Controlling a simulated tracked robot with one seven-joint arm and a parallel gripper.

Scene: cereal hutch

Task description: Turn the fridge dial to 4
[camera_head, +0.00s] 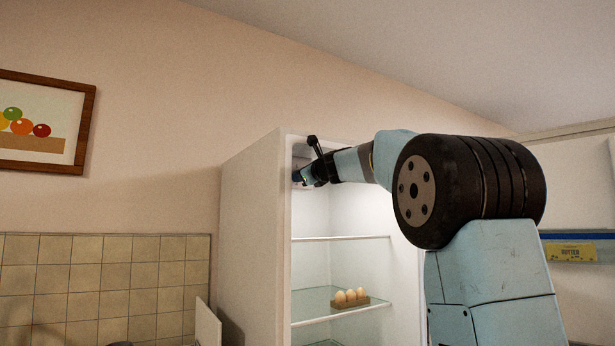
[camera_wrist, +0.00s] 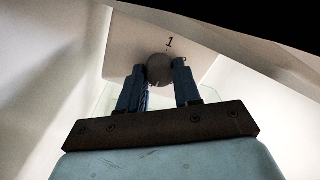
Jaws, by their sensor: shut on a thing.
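The fridge dial (camera_wrist: 160,69) is a dark grey round knob on a pale panel in the wrist view. In the head view my gripper (camera_head: 298,176) reaches into the top left of the open fridge (camera_head: 252,220), and the dial is too small and covered there to make out.
Glass shelves (camera_head: 340,238) lie below my gripper, and a holder with eggs (camera_head: 350,298) stands on a lower one. The open fridge door at right holds a yellow butter pack (camera_head: 570,251). The fridge's side walls are close around my arm.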

